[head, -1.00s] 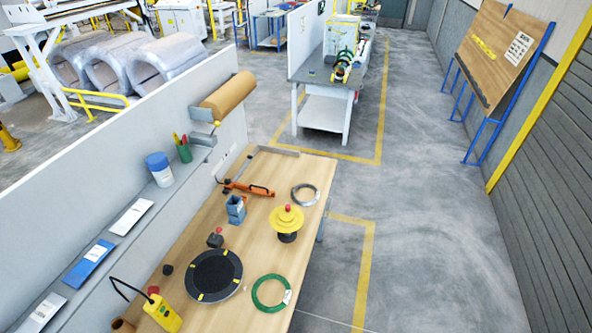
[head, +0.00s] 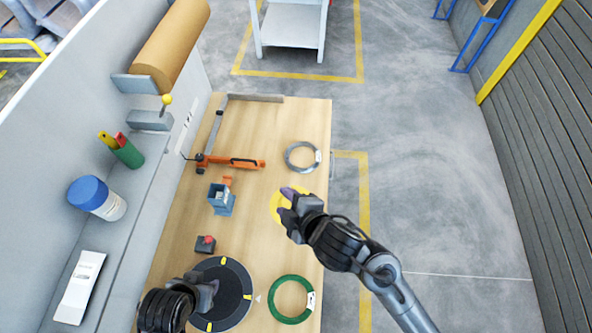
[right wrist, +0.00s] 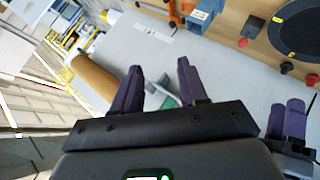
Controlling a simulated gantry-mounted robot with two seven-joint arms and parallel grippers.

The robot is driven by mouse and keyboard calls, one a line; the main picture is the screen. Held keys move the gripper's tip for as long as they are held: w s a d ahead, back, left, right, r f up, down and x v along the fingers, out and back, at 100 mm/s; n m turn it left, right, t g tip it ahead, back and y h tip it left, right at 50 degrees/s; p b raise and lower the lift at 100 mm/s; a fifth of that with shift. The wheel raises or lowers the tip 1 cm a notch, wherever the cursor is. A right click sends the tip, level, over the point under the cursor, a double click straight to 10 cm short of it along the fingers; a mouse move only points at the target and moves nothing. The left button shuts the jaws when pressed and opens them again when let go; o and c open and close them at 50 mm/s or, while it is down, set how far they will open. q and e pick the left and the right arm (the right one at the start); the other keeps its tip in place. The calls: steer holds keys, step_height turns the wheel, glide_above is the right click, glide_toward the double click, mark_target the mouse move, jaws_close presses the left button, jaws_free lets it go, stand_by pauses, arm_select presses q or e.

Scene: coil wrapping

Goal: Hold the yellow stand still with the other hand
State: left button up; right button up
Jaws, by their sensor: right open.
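The yellow stand (head: 275,208) is on the bench in the head view, mostly covered by my right gripper (head: 288,203). Only part of its yellow disc shows. My right gripper is open above or at the stand; contact cannot be told. In the right wrist view its two purple fingers (right wrist: 158,88) are apart with nothing visible between them, and the stand does not show. My left gripper (head: 210,291) is over the left part of the black turntable (head: 236,276). It also shows at the right of the right wrist view (right wrist: 284,121), its fingers close together.
A green coil (head: 273,301) lies right of the turntable. A shelf and paper roll (head: 172,45) bound the left side.

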steer(key=w+a+f+n+g+y+b, duration=0.1)
steer(key=a+f+n+g+y+b, duration=0.35)
steer(key=a+n, duration=0.95)
arm_select(q)
step_height(320, 180, down, 10)
steer(key=b, duration=0.4)
steer(key=shift+f+b, duration=0.15)
steer(key=shift+b, duration=0.15)
step_height(320, 180, down, 2)
steer(key=shift+f+b, duration=0.1)
steer(key=shift+b, duration=1.05)
steer(key=shift+c, duration=0.6)
steer(key=n+t+h, duration=0.9)
steer(key=n+t, duration=0.3)
steer(key=n, duration=0.2)
glide_toward(274, 200)
steer(key=shift+x, duration=4.95)
arm_select(e)
steer(key=w+d+f+n+h, duration=0.3)
steer(key=d+n, duration=0.3)
steer(key=d, duration=0.3)
steer(key=w+d+f+n+g+h, duration=0.1)
steer(key=w+d+f+n+h, duration=0.3)
steer(key=d+n, duration=0.3)
steer(key=shift+w+d+h, duration=0.45)
steer(key=shift+w+d, duration=0.4)
steer(key=shift+d, duration=0.25)
